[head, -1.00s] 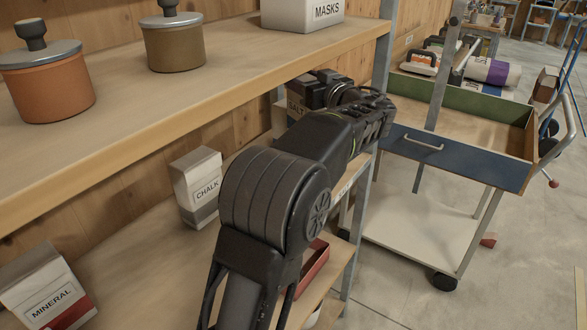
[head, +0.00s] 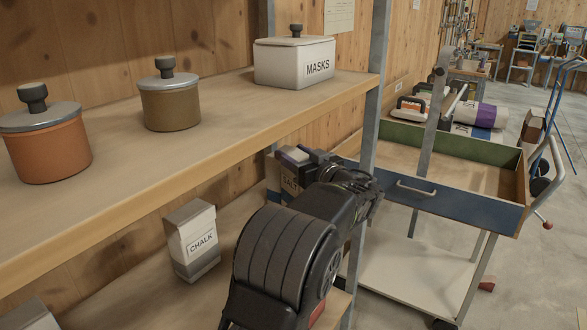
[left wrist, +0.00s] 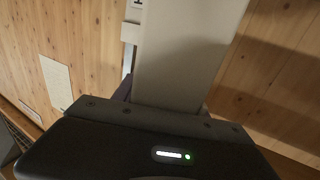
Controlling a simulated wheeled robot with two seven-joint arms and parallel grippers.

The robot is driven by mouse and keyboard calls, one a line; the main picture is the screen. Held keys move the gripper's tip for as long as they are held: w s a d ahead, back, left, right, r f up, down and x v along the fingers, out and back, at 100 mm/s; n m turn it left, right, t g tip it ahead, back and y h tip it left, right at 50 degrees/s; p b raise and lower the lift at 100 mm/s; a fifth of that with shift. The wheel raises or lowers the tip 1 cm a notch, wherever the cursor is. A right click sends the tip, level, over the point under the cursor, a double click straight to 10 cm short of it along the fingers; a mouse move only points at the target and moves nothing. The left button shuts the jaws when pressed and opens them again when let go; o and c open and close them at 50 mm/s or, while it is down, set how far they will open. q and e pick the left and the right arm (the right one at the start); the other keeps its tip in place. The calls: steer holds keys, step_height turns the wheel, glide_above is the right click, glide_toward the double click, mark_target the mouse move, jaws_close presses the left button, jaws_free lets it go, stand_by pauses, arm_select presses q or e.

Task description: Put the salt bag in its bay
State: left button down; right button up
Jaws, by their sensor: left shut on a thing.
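A chalk pack (head: 192,240) stands on the lower shelf (head: 135,285), left of my arm. I cannot make out a marked bay. My right gripper is not in view.
The upper shelf (head: 230,120) holds two lidded pots (head: 45,150) (head: 170,108) and a masks box (head: 295,63). A metal post (head: 376,70) stands at its right end. A cart (head: 455,208) with a blue-fronted tray is right of the post.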

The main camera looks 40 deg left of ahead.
arm_select(q)
steer(key=shift+r, duration=0.1)
step_height(320, 180, down, 4)
steer(key=shift+r+p, duration=0.15)
steer(key=shift+p, duration=0.15)
steer(key=c, duration=0.6)
jaws_free()
